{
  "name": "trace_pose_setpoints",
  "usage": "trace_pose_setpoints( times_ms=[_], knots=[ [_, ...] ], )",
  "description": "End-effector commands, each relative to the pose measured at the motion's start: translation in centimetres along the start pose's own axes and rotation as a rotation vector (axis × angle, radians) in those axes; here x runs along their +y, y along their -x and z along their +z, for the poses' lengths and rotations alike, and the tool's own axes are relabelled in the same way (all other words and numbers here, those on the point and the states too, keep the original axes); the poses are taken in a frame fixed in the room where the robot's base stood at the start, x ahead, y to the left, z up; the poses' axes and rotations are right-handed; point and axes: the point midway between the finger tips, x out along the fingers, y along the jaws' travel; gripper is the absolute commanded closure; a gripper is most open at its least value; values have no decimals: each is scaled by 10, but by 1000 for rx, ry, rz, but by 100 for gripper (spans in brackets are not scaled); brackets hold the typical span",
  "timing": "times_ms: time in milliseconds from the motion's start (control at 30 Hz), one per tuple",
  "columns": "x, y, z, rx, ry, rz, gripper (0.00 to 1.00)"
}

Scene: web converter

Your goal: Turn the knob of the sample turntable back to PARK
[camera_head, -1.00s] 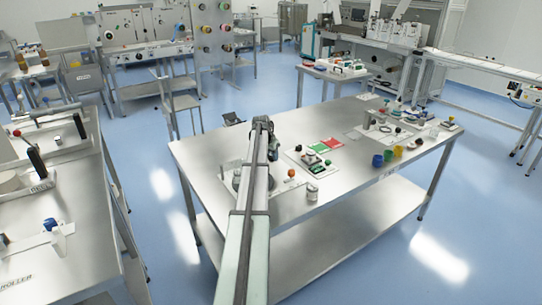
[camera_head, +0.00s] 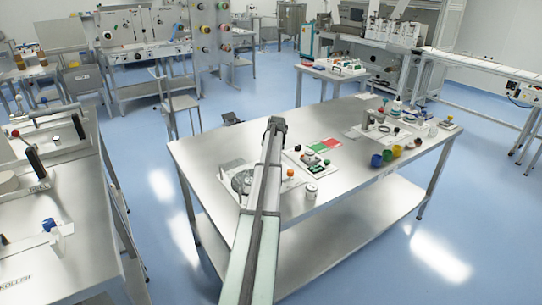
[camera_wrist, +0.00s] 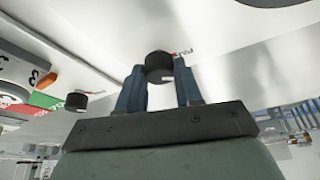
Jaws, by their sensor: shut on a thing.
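In the wrist view, my gripper (camera_wrist: 159,72) has its two blue fingers on either side of a black round knob (camera_wrist: 158,64), shut on it. A small white mark shows on the knob's side, and red lettering, too small to read, lies on the pale plate beside it. Part of a dark disc (camera_wrist: 272,3) shows at the top edge. In the head view, the sample turntable (camera_head: 240,181) appears as a grey disc on a pale base at the table's left end, partly behind my arm. The knob and my fingertips are hidden there by my arm.
A second black knob (camera_wrist: 76,102) stands to the left in the wrist view, near a red and green pad. In the head view that pad (camera_head: 325,146), a white jar (camera_head: 311,191) and several coloured cups (camera_head: 384,156) are on the table.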

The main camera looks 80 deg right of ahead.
Motion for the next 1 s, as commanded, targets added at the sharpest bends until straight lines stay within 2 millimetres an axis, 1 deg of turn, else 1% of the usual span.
trace_pose_setpoints(
  times_ms=[300, 700, 733, 967, 1000],
  knots=[
    [1, 0, -1, 0, 61, -24, 95],
    [0, 0, 0, 0, 65, -26, 95],
    [0, 0, 0, 0, 65, -26, 62],
    [0, 0, 0, 0, 64, -26, 40],
    [0, 0, 0, 0, 64, -26, 40]
  ],
)
